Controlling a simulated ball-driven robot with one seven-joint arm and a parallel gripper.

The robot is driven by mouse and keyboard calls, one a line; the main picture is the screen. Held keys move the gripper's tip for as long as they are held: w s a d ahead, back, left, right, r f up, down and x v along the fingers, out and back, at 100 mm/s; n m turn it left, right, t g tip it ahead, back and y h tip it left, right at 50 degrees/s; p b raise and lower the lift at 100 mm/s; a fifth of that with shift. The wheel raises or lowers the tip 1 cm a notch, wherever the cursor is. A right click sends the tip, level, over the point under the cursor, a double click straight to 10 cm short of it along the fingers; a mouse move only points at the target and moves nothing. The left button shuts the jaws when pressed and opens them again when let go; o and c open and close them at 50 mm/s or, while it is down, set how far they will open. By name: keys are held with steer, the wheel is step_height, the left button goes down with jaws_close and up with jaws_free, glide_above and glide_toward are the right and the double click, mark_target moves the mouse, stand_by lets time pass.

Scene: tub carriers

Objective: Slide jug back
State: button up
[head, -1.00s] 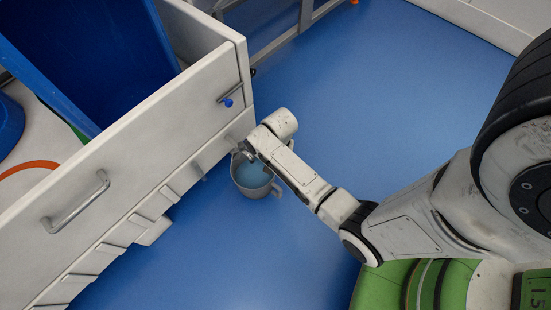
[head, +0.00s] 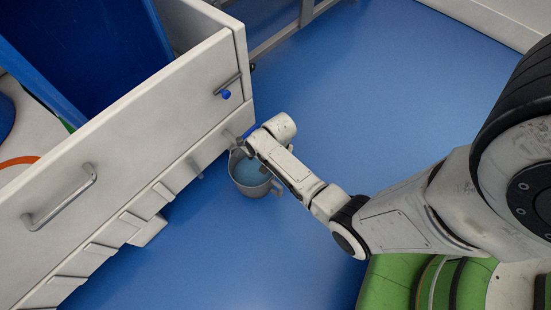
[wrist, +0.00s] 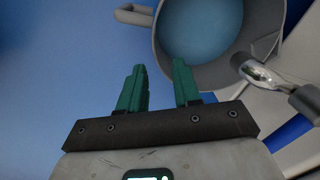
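The jug (head: 245,188) is grey, with a blue surface showing inside it. It stands upright on the blue floor, close to the front of the white cabinet. Its handle (head: 276,187) points right in the head view. In the wrist view the jug (wrist: 216,77) is at the top right, with a handle (wrist: 133,14) at its left. My gripper (wrist: 159,66) has two green fingers apart, with nothing seen between them. The right fingertip overlaps the jug's wall; I cannot tell whether it touches. In the head view my wrist hides the fingers and part of the jug's rim.
A metal rod (wrist: 262,76) lies close to the jug's rim in the wrist view. A metal frame (head: 282,34) stands behind. The blue floor (head: 380,90) is clear.

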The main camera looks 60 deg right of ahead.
steer(key=f+b, duration=0.1)
steer(key=f, duration=0.2)
steer(key=f+b, duration=0.2)
steer(key=f, duration=0.1)
steer(key=shift+w+f, duration=0.2)
steer(key=shift+f, duration=0.2)
jaws_close()
stand_by(1.1)
